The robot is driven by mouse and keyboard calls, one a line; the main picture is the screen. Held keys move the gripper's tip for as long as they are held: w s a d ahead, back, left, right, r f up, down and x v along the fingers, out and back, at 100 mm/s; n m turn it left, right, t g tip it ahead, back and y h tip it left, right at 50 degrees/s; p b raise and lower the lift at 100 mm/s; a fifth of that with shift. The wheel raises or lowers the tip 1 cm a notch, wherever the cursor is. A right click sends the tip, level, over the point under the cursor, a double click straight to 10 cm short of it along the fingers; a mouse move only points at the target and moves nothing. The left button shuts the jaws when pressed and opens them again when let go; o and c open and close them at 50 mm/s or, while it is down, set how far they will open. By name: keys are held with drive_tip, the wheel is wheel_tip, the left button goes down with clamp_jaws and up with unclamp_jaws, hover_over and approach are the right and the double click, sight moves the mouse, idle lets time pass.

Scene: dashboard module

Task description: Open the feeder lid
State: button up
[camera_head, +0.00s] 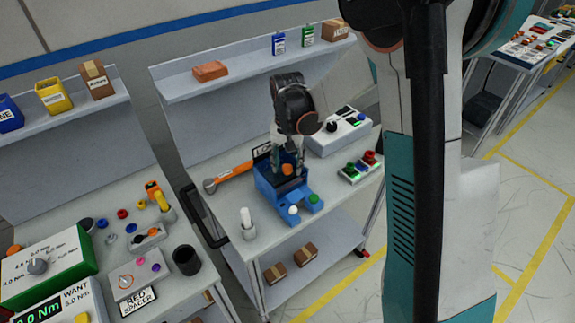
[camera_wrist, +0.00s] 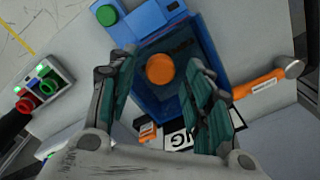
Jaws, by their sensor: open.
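The feeder is a blue box with a low front part (camera_head: 299,200), standing on the middle workbench. It also shows in the wrist view (camera_wrist: 143,20). A round orange knob (camera_wrist: 160,69) sits on its dark blue top, which looks like the lid and appears closed; the knob shows in the head view (camera_head: 287,169) too. My gripper (camera_head: 288,160) is above the feeder, pointing down. In the wrist view my gripper (camera_wrist: 161,66) is open, with one finger on each side of the knob and visible gaps between. Finger depth relative to the knob is hard to tell.
An orange-handled tool (camera_head: 230,176) lies beside the feeder. A button box (camera_head: 360,167) and a grey control box (camera_head: 338,132) stand to its right. A white cylinder (camera_head: 247,223) stands at the bench's front left. A shelf (camera_head: 235,82) runs behind.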

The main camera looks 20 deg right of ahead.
drive_tip(key=shift+f, duration=0.3)
clamp_jaws()
drive_tip(key=shift+w+r, duration=0.1)
drive_tip(key=shift+r, duration=0.05)
